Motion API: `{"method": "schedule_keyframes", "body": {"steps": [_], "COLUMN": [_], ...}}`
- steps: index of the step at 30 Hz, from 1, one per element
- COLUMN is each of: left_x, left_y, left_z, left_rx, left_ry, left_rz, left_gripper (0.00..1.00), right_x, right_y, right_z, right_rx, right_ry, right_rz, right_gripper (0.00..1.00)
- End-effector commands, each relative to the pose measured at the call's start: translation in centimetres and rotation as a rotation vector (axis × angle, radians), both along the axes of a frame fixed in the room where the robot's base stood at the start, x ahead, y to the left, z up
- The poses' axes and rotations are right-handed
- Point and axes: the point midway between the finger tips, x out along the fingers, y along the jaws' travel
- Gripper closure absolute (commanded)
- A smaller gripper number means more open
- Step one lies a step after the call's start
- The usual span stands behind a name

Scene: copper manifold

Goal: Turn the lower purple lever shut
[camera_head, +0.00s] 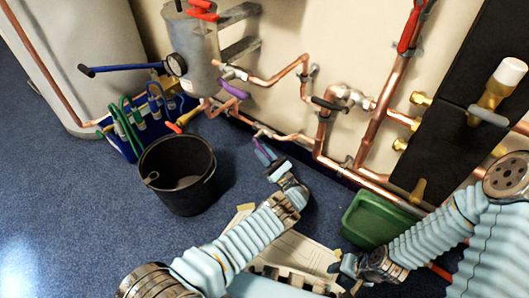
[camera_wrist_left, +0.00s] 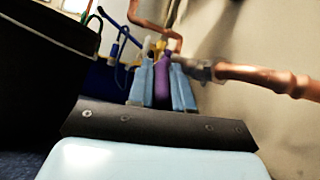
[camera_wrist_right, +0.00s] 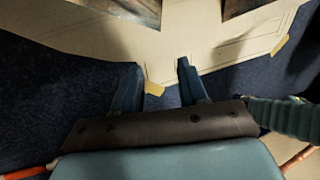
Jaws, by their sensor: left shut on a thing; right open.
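The lower purple lever (camera_head: 262,147) is on the lower copper pipe in the head view, to the right of the black bucket. My left gripper (camera_head: 268,155) is shut on this lever. In the left wrist view the purple lever (camera_wrist_left: 163,82) stands between the two blue fingers, next to a grey valve body on a copper pipe (camera_wrist_left: 265,78). The fingers hide part of the lever. The upper purple lever (camera_head: 235,90) sits higher, below the grey tank. My right gripper (camera_head: 340,270) is open and empty, low over the floor; its spread fingers show in the right wrist view (camera_wrist_right: 158,82).
A black bucket (camera_head: 178,190) stands on the blue floor left of my left gripper. A blue crate of tools (camera_head: 122,146) is behind it. A green box (camera_head: 375,222) stands near my right arm. A paper sheet (camera_wrist_right: 215,50) lies on the floor. Copper pipes run along the wall.

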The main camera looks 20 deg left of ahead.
Motion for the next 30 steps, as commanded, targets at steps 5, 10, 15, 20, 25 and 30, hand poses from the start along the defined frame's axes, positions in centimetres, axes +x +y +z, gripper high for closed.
{"method": "schedule_keyframes", "body": {"steps": [5,10,15,20,25,30], "left_x": [-0.1,0.0,0.0,0.0,0.0,0.0], "left_y": [0.1,0.0,0.0,0.0,0.0,0.0], "left_z": [-0.3,-0.3,-0.3,-0.2,-0.2,-0.2], "left_rx": [0.034,0.047,0.049,0.049,0.049,0.049], "left_ry": [-0.014,-0.019,-0.019,-0.018,-0.018,-0.018], "left_rz": [0.003,0.0,0.0,-0.001,-0.001,-0.001], "left_gripper": [1.0,1.0,1.0,1.0,1.0,1.0], "right_x": [0.0,0.0,0.0,0.0,2.1,10.3], "right_y": [0.0,0.0,0.0,0.0,0.7,4.8], "right_z": [0.0,0.0,0.0,0.0,0.6,3.5], "right_rx": [0.0,0.0,0.0,0.0,-0.008,-0.04], "right_ry": [0.0,0.0,0.0,0.0,-0.047,-0.221], "right_rz": [0.0,0.0,0.0,0.0,0.016,0.014], "right_gripper": [0.57,0.57,0.57,0.59,0.85,1.0]}}
